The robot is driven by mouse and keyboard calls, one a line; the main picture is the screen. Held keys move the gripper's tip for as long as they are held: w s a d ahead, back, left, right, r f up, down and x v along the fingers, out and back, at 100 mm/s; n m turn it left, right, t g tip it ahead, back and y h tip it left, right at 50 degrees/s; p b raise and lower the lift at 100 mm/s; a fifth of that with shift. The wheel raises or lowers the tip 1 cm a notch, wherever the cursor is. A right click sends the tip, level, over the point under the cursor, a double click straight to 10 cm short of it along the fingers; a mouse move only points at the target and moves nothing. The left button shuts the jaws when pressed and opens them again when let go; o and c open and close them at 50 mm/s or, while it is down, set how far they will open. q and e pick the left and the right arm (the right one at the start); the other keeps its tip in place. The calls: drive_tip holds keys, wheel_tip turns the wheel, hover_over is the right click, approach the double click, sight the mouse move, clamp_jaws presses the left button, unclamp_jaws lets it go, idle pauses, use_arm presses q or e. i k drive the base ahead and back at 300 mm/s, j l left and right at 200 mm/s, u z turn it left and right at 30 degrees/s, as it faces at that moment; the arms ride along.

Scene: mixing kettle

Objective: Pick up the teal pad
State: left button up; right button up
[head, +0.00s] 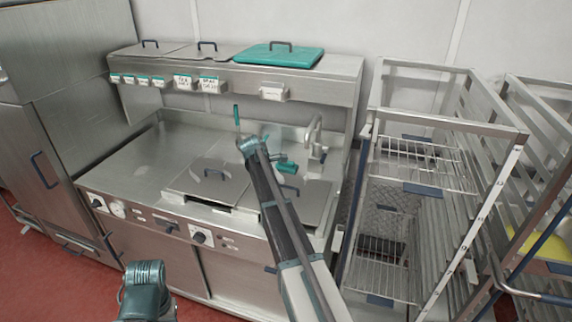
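A small teal piece (287,168), which looks like the teal pad, shows above the back of the right-hand kettle lid. My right arm reaches in from the bottom right and bends over the counter. Its dark end (273,157) is right beside the teal piece. The fingers are too small and partly hidden behind the arm, so I cannot tell whether they touch or hold it. A large flat teal slab with a handle (278,55) lies on the top shelf. My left arm shows only a joint at the bottom; its gripper is out of view.
A thin teal stick (237,118) stands upright at the back of the counter. A closed kettle lid (209,182) has a dark handle. A tap (313,135) stands behind the right lid. A wire-shelf rack (430,165) is at the right. The left counter is clear.

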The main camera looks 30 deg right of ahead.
sight(291, 168)
drive_tip(key=i+j+z, duration=0.2)
drive_tip(key=i, duration=0.3)
drive_tip(key=i+z, duration=0.2)
drive_tip(key=i, duration=0.25)
drive_tip(key=i+j+z, duration=0.15)
drive_tip(key=i+j, duration=0.15)
drive_tip(key=i, duration=0.15)
